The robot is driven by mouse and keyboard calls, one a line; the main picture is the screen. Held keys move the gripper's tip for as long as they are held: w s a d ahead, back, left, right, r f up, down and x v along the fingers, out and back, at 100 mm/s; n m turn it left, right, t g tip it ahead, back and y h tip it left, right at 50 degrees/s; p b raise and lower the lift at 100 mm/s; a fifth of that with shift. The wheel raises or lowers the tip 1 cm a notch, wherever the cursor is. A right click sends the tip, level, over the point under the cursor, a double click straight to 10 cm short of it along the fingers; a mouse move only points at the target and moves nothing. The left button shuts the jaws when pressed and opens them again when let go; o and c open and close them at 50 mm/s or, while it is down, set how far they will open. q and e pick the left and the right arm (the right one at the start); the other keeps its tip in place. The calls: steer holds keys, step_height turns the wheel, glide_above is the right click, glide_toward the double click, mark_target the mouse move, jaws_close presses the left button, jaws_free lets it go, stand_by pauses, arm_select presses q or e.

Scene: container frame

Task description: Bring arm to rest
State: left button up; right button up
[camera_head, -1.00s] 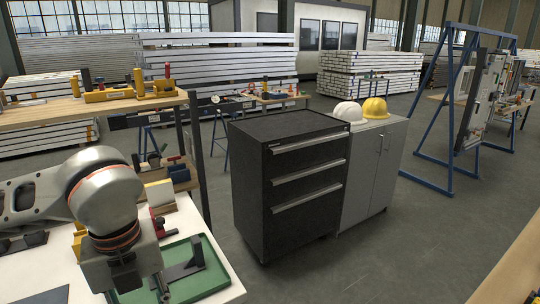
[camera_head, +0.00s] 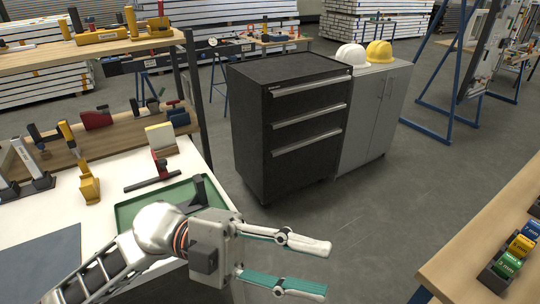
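My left gripper (camera_head: 305,267) reaches in from the lower left and points to the right. Its two fingers with teal pads are spread wide apart, with only floor showing between them. The gripper is empty and sits in front of the green tray (camera_head: 126,212) on the white table (camera_head: 105,233), partly covering the tray. A dark bracket-like part (camera_head: 200,190) stands in the tray. My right gripper is not in view.
A black drawer cabinet (camera_head: 292,130) and a grey cabinet (camera_head: 372,118) with two helmets stand beyond the gripper. A wooden table (camera_head: 460,262) with a bin of coloured items (camera_head: 512,255) is at the right. Bare floor lies between. Tools stand on the left table.

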arm_select(q)
steer(key=w+a+r+n+t+h, duration=0.1)
steer(key=w+n+t+h, duration=0.4)
steer(key=w+n+t, duration=0.15)
steer(key=w+a+f+n+t+y, duration=1.05)
steer(key=f+n+t, duration=0.35)
steer(key=n+t, duration=0.35)
steer(key=a+f+n+y, duration=0.2)
steer(key=a+f+y, duration=0.1)
steer(key=f, duration=0.5)
steer(key=a+f+n+y, duration=0.2)
steer(key=a+f+y, duration=0.2)
steer(key=f, duration=0.3)
steer(key=s+a+f+n+g+y, duration=0.1)
steer(key=s+a+f+g, duration=0.2)
steer(key=s+f, duration=0.3)
steer(key=s+a+f+n+g+y, duration=0.1)
steer(key=s+a+f+g+y, duration=0.1)
steer(key=s+f, duration=0.5)
step_height(320, 180, down, 4)
steer(key=shift+a+f+g, duration=0.1)
steer(key=shift+a+g, duration=0.5)
steer(key=shift+a, duration=0.05)
steer(key=shift+y, duration=0.25)
